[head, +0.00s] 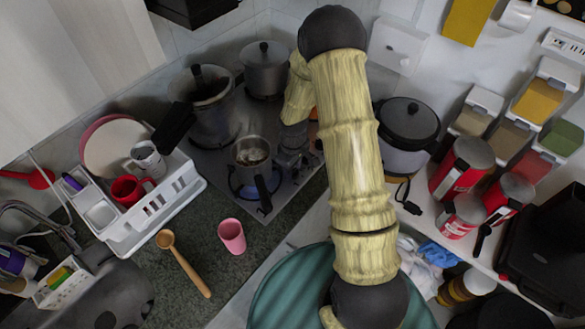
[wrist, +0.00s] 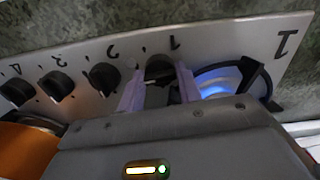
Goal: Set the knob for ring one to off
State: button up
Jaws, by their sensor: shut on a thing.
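The knob for ring one (wrist: 159,66) is a dark knob on the pale stove panel, below the printed 1 in the wrist view. My gripper (wrist: 158,84) has its two pale purple fingers on either side of this knob, shut on it. The knob's exact angle is hard to read between the fingers. A blue flame burns at the ring (wrist: 222,80) to the right, by a large 1. In the head view the knob is hidden, and my arm reaches down over the stove (head: 222,158).
Several more dark knobs, including knob two (wrist: 104,78), line the panel to the left. A small saucepan (head: 251,151) sits on the lit ring, its handle pointing toward the front. Other pots (head: 265,70) stand on the back rings. A rice cooker (head: 409,125) stands right of my arm.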

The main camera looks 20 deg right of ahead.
jog(key=n, duration=0.4)
jog(key=shift+n, duration=0.3)
jog(key=n+p, duration=0.1)
jog(key=n, duration=0.2)
jog(key=shift+n, duration=0.3)
jog(key=n+p, duration=0.1)
jog(key=n, duration=0.2)
jog(key=shift+r+n, duration=0.1)
jog(key=shift+n, duration=0.2)
jog(key=shift+n+p, duration=0.9)
jog(key=shift+n, duration=0.9)
jog(key=o, duration=1)
